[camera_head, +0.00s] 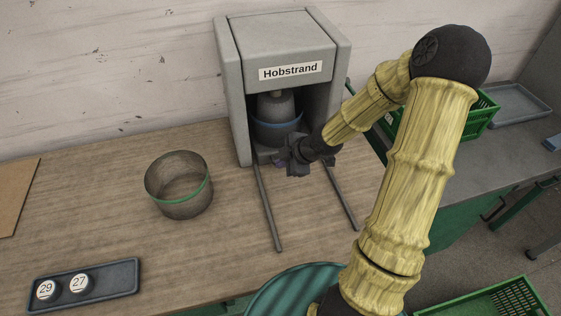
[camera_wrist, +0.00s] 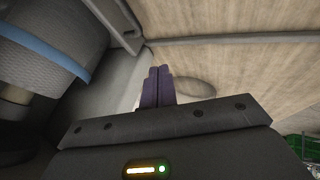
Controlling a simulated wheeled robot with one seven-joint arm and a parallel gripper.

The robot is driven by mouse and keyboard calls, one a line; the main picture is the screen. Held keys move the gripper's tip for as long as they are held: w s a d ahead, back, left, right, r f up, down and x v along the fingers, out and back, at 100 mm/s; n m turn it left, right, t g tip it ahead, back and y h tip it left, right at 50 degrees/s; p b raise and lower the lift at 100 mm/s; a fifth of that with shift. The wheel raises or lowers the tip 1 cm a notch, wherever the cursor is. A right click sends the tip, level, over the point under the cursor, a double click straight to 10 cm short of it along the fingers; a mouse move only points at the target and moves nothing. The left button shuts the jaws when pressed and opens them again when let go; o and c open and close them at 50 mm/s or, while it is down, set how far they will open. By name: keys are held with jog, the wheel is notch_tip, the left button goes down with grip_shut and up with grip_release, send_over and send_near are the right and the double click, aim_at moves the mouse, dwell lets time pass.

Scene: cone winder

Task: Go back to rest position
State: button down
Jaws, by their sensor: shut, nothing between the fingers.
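My gripper (camera_head: 285,163) is at the front opening of the grey machine (camera_head: 283,50) labelled Hobstrand. In the wrist view its dark purple fingers (camera_wrist: 157,88) are together with nothing between them. A grey cone-shaped body with a blue band (camera_head: 277,127) sits inside the machine, behind my gripper. In the wrist view the blue band (camera_wrist: 40,50) shows at the upper left, close beside the fingers. I cannot tell whether the gripper touches the machine. My arm reaches in from the right and hides part of the machine's right side.
Two grey rails (camera_head: 266,205) stick out from the machine over the wooden table (camera_head: 225,235). A round mesh container with a green band (camera_head: 180,190) stands left. A dark tray (camera_head: 110,284) holds two round pieces numbered 29 and 27. Green crates (camera_head: 484,112) stand right.

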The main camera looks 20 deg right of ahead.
dwell(0.3)
jog(key=s+r+m+g+h, duration=0.1)
jog(key=s+r+m, duration=0.3)
jog(key=s+m, duration=0.4)
jog(key=s+a+r+m+g+h, duration=0.1)
jog(key=s+r+m+g+h, duration=0.1)
jog(key=s+r+m, duration=0.3)
jog(key=s+m+h, duration=0.1)
jog(key=s+m, duration=0.1)
jog(key=m, duration=0.1)
jog(key=shift+s+m+h, duration=0.3)
jog(key=shift+s+m, duration=0.05)
jog(key=shift+m, duration=0.05)
